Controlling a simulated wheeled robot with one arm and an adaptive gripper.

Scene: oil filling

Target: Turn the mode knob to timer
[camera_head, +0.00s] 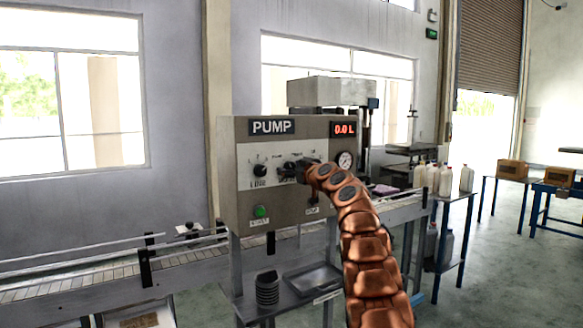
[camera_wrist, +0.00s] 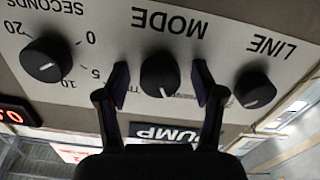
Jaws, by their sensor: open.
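The black mode knob (camera_wrist: 160,72) sits under the word MODE on the pump panel (camera_head: 245,150), which looks upside down in the wrist view. Its white mark points toward the bottom of that view, slightly right. The small position labels around it are partly hidden by my fingers and hard to read. My gripper (camera_wrist: 161,78) is open, one finger on each side of the knob, with visible gaps between fingers and knob. In the head view my gripper (camera_head: 287,171) is at the panel and covers much of the mode knob.
The line knob (camera_wrist: 255,89) is close beside my right finger, and the seconds knob (camera_wrist: 46,60) is left of my left finger. The panel also has a red display (camera_head: 344,129), a gauge (camera_head: 345,160) and a green button (camera_head: 260,211). A conveyor (camera_head: 120,274) runs behind.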

